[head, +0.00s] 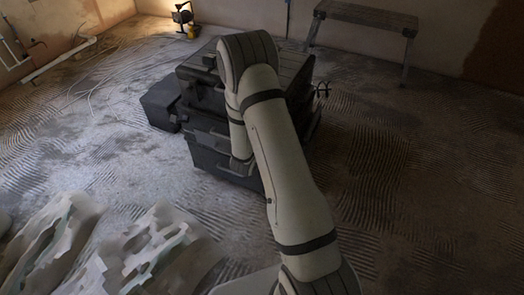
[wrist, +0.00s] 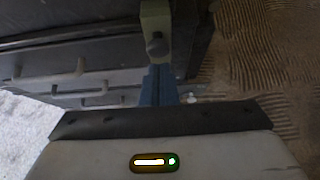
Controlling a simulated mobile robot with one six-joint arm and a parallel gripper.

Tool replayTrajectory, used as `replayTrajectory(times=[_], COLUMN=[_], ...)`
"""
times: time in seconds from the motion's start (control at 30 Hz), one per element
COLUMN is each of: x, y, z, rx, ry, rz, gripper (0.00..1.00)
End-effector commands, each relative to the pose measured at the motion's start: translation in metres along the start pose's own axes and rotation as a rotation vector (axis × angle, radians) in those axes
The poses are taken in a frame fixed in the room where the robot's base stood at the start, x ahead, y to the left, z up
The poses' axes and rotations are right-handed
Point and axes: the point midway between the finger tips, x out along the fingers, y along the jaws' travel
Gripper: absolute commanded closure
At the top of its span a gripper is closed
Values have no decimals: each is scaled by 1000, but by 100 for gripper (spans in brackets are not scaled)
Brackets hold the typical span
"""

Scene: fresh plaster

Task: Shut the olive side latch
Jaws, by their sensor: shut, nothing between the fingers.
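A dull olive piece, which looks like the side latch (wrist: 155,20), is at the top middle of the wrist view, against the dark case (wrist: 100,55). A round grey knob shows at its lower end. My gripper (wrist: 160,70) has blue fingers closed together, empty, with their tips just below the knob in the picture. I cannot tell whether they touch it, nor how far the latch is turned. In the head view the dark stacked cases (head: 290,62) stand mid-floor. My arm covers part of them, and the gripper and latch cannot be made out there.
A smaller dark box (head: 160,104) stands left of the stack. A bench (head: 368,17) is behind to the right, and a yellow work lamp (head: 191,31) is at the back. Crumpled pale sheets (head: 125,250) lie at front left. The ridged floor at right is clear.

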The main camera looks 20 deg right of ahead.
Motion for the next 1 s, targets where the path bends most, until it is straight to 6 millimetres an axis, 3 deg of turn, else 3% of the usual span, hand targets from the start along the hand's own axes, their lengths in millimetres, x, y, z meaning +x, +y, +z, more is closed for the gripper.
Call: replayTrajectory(times=[0.27,0.4,0.63,0.8,1.0], x=[-25,-61,-106,-122,-125], y=[6,6,6,6,5], z=[-20,-10,-2,0,0], rx=[-2,-1,1,1,1], ry=[0,-1,-1,0,0], rz=[1,2,2,0,-2], gripper=[100,100,100,100,100])
